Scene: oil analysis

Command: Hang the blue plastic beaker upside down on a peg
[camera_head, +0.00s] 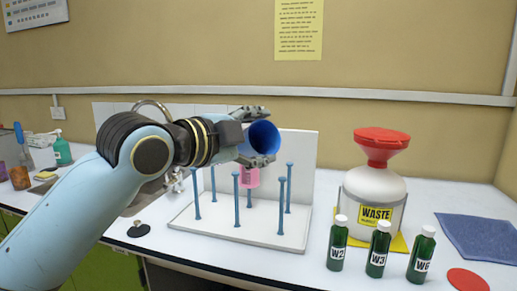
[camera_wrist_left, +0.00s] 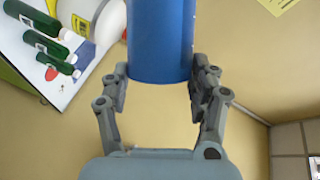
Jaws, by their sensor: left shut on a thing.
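The blue plastic beaker (camera_head: 264,138) is held in my left gripper (camera_head: 262,136) above the peg rack. Its open mouth is tilted toward the head camera and to the right. In the left wrist view the beaker (camera_wrist_left: 160,45) sits between the two fingers of my left gripper (camera_wrist_left: 160,85), which are shut on it. The white peg rack (camera_head: 240,232) has several upright blue pegs (camera_head: 281,207), their tops below the beaker. A pink beaker (camera_head: 247,178) hangs on one peg at the back, partly hidden by the left gripper. My right gripper is not in view.
A white waste container with a red funnel (camera_head: 382,146) stands right of the rack. A sink and more vessels (camera_head: 19,178) are at left.

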